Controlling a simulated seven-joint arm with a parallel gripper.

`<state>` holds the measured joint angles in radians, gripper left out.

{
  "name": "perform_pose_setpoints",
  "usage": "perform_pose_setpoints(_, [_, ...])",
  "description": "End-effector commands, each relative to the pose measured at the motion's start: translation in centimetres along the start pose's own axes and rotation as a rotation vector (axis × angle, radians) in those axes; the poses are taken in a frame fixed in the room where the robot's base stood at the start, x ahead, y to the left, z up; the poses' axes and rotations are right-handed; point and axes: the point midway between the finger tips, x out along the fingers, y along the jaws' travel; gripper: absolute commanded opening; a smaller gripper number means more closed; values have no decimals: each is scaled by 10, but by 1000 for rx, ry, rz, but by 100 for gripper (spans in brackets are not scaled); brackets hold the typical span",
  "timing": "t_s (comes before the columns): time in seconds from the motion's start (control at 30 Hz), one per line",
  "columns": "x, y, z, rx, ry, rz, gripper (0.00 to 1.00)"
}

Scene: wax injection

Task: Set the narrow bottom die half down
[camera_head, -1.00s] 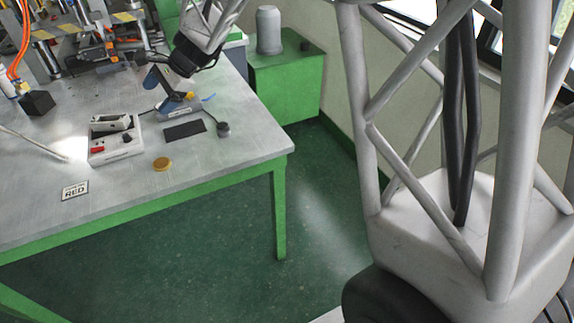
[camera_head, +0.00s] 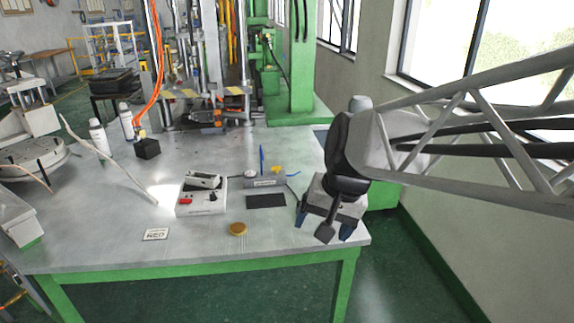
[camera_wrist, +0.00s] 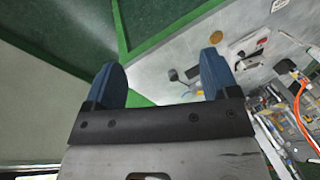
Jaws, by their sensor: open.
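My gripper (camera_head: 323,222) is over the front right corner of the table, its two blue fingers spread apart and pointing down. In the wrist view (camera_wrist: 162,70) the fingers are wide apart with nothing between them. A small metallic piece (camera_head: 204,181) lies on top of a white box (camera_head: 201,209) with a red button, well to the left of my gripper. I cannot tell whether this piece is the narrow bottom die half, and no other die half can be clearly made out.
A grey holder (camera_head: 264,183) with blue and yellow items stands behind a dark mat (camera_head: 266,201). A black block (camera_head: 147,148) stands farther back. Bare tabletop lies between them.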

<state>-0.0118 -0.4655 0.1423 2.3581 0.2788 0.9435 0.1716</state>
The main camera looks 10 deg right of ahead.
Motion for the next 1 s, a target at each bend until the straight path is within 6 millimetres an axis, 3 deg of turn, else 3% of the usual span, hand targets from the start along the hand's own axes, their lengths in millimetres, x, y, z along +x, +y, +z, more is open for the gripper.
perform_pose_setpoints(0.2, [-10,42,48,-168,58,117,81])
perform_pose_setpoints(0.4, [-12,68,75,-274,85,197,81])
perform_pose_setpoints(1.0, [-12,77,84,-312,93,226,81])
